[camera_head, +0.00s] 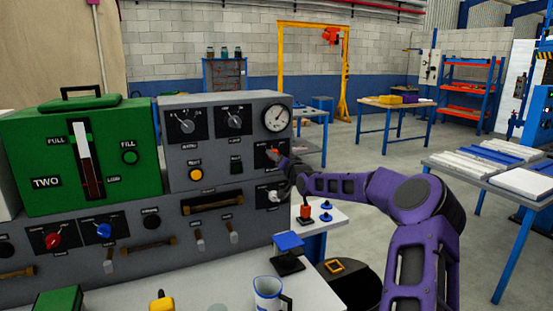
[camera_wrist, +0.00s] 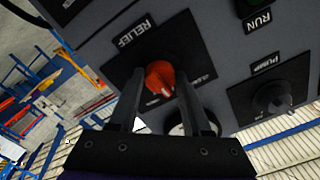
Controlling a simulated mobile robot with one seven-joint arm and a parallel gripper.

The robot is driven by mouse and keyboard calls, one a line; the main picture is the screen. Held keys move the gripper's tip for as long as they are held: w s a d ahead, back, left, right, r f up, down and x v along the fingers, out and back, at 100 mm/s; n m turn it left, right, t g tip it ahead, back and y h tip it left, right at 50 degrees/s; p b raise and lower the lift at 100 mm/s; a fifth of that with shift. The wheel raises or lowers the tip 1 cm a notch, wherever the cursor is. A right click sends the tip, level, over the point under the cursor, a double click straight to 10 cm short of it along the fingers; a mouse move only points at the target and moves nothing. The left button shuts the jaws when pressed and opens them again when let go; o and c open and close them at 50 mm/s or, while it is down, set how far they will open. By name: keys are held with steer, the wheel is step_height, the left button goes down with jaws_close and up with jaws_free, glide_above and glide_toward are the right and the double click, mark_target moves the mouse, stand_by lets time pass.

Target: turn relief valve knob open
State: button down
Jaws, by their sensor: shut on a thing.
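The red relief valve knob (camera_wrist: 160,75) sits on a black plate marked RELIEF (camera_wrist: 135,32) on the grey panel. In the wrist view, my gripper (camera_wrist: 161,88) has one finger on each side of the knob and is shut on it. The knob's lower part is partly hidden between the fingers. In the head view, the red knob (camera_head: 272,154) shows at the panel's right edge, with my gripper (camera_head: 282,164) at it. The exact turn angle of the knob is hard to read.
Another knob (camera_head: 275,196) is below my gripper. A blue-topped stand (camera_head: 288,242) and a mug (camera_head: 268,292) stand on the bench below.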

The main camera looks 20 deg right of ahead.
steer(key=shift+m+b, duration=2.85)
steer(key=shift+m, duration=2.35)
steer(key=shift+r, duration=0.1)
steer(key=shift+c, duration=1.8)
jaws_free()
steer(key=s, duration=1.7)
steer(key=shift+s+d+b, duration=0.25)
steer(key=shift+b, duration=0.05)
